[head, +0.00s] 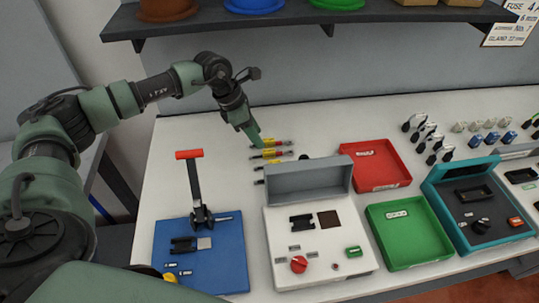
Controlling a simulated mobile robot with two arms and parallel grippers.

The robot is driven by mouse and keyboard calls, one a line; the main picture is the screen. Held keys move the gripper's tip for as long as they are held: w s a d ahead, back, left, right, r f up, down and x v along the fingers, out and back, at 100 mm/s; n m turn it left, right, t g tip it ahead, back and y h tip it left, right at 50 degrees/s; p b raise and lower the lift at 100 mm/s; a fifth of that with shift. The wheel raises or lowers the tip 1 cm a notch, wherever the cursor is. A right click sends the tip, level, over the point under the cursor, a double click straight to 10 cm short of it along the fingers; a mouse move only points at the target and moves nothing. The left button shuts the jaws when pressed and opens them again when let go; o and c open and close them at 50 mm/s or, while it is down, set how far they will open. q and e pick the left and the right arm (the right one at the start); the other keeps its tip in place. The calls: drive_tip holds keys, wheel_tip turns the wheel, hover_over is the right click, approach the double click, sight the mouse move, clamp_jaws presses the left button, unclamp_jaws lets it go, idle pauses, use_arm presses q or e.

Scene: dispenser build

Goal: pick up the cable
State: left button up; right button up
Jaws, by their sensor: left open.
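Several short cables (271,154) lie side by side on the white bench, with coloured bands in yellow and red and dark ends. My left gripper (254,140) points down over the left part of these cables, close to the upper ones. It is open, and I cannot tell whether it touches a cable. The lower cables are partly hidden behind the raised lid of the grey box. My right gripper is not in view.
A blue board (230,262) with a red-handled lever press (195,185) stands front left. A grey box (322,268) with a raised lid is right of it. Red (400,175) and green (408,245) trays and a teal case (440,190) lie right. A dark shelf (300,22) hangs above.

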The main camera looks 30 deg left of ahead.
sight(269, 150)
use_arm(q)
drive_tip(key=p+x, duration=0.1)
drive_tip(key=x, duration=0.1)
drive_tip(key=shift+w+f, duration=0.25)
drive_tip(key=shift+f, duration=0.15)
drive_tip(key=shift+d+f+p, duration=0.25)
drive_tip(key=shift+d+p, duration=0.05)
drive_tip(key=shift+p, duration=0.15)
drive_tip(key=p+x, duration=0.1)
drive_tip(key=x, duration=0.2)
drive_tip(key=shift+w+d+f, duration=0.15)
drive_tip(key=shift+w+f, duration=0.1)
drive_tip(key=shift+f, duration=0.05)
drive_tip(key=shift+w+f, duration=0.15)
drive_tip(key=shift+f, duration=0.25)
drive_tip(key=shift+r, duration=0.1)
drive_tip(key=shift+c, duration=0.6)
clamp_jaws()
